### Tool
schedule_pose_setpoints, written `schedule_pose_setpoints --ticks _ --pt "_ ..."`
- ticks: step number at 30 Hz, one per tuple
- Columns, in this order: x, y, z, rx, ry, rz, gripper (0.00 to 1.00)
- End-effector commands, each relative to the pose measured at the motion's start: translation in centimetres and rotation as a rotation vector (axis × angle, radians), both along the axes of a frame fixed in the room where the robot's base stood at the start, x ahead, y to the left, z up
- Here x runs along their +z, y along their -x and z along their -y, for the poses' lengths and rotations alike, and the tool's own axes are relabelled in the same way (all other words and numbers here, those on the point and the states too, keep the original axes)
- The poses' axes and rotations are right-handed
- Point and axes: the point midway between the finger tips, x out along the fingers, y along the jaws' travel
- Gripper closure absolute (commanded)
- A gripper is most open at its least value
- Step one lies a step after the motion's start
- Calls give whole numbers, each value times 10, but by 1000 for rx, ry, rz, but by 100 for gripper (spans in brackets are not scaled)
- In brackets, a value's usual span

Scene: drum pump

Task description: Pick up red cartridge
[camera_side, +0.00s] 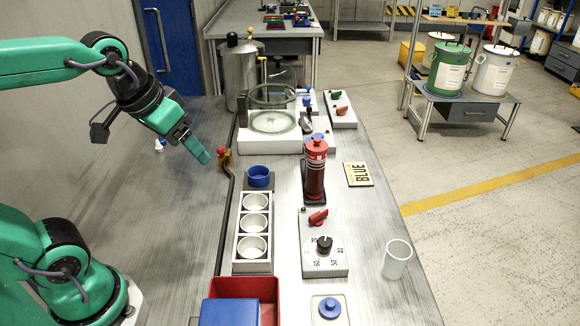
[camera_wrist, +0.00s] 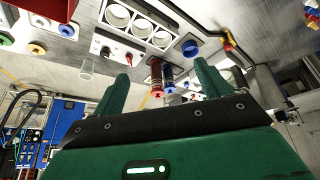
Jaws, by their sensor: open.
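The red cartridge (camera_side: 315,172) stands upright on a dark base on the bench, right of the white block with cups. In the wrist view the red cartridge (camera_wrist: 156,78) shows between my fingers but farther off, beside a blue cylinder (camera_wrist: 169,78). My gripper (camera_side: 201,151) hangs in the air left of the cartridge, well apart from it. In the wrist view my gripper (camera_wrist: 162,70) has its two green fingers spread with nothing held between them. In the side view the fingers overlap, so their gap is hidden.
A glass-topped apparatus (camera_side: 272,140) stands behind.

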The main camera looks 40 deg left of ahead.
Motion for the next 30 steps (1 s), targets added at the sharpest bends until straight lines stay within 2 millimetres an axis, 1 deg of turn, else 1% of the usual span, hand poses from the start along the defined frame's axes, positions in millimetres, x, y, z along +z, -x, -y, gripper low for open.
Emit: schedule_pose_setpoints --ticks 1,6,15,23,30 --pt "4 -9 1 8 4 -15 24" --pt "18 -42 4 44 24 -59 24" --pt "29 -103 11 110 50 -140 24" --pt "26 -157 18 169 67 -208 24" --pt "12 -207 26 224 78 -270 24"
